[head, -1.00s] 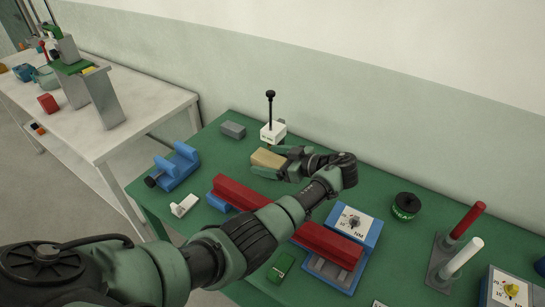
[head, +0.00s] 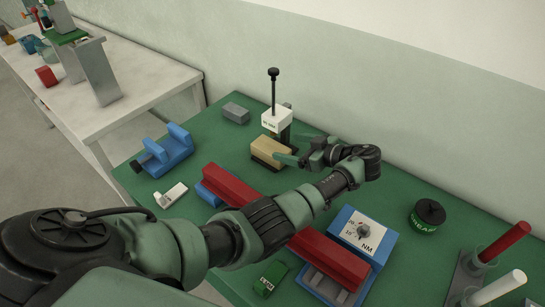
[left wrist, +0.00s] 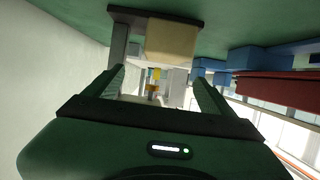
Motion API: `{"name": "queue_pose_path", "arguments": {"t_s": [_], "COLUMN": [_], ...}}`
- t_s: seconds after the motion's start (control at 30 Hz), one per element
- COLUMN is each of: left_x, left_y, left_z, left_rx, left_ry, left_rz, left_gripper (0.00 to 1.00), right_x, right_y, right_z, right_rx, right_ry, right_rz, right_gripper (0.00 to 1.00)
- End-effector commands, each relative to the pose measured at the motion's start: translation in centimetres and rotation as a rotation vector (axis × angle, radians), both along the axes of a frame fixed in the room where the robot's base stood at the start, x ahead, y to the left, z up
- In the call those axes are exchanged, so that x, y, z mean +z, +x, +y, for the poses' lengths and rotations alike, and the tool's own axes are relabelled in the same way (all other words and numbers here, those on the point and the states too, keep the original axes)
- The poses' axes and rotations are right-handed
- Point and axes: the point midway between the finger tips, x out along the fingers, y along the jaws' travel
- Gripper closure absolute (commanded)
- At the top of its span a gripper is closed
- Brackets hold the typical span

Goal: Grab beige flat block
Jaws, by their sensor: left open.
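The beige flat block (head: 270,150) lies near the back of the green table, with a dark edge showing under it. It also shows in the left wrist view (left wrist: 172,40), close against a dark plate. My left gripper (head: 296,149) is open and empty, just right of the block. Its nearer finger overlaps the block's right end in the head view; I cannot tell whether it touches. In the left wrist view the two fingers (left wrist: 158,73) are spread apart, with the block beyond their tips. My right gripper is not in view.
A white piece with an upright black-knobbed rod (head: 277,119) stands close behind the block. A grey block (head: 236,113) and a blue vise (head: 166,152) are to the left. A long red bar (head: 232,186) lies in front, under my arm.

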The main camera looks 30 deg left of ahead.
Motion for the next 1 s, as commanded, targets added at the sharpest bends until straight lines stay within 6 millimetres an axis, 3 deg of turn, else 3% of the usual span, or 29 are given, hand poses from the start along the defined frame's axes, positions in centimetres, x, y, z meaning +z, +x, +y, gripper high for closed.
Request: {"name": "queue_pose_path", "arguments": {"t_s": [0.03, 0.23, 0.67, 0.8, 1.0], "left_x": [-1.2, -2.7, -3.5, -3.8, -5.0], "left_y": [0.0, 0.0, 0.0, -0.4, -0.1], "left_z": [0.0, 0.1, 3.7, 5.8, 7.6], "left_rx": [0.0, 0.0, 0.001, 0.002, 0.001], "left_ry": [0.0, 0.0, 0.001, 0.002, 0.001], "left_rz": [0.0, 0.0, 0.001, 0.003, 0.001], "left_gripper": [0.15, 0.15, 0.15, 0.15, 0.15], "right_x": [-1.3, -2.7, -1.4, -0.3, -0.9], "right_y": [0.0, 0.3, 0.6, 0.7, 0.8], "right_z": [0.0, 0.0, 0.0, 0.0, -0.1], "right_rx": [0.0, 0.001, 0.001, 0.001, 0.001], "right_ry": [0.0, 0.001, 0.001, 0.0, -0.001], "right_rz": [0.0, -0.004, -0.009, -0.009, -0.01], "right_gripper": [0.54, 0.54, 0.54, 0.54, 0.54]}}
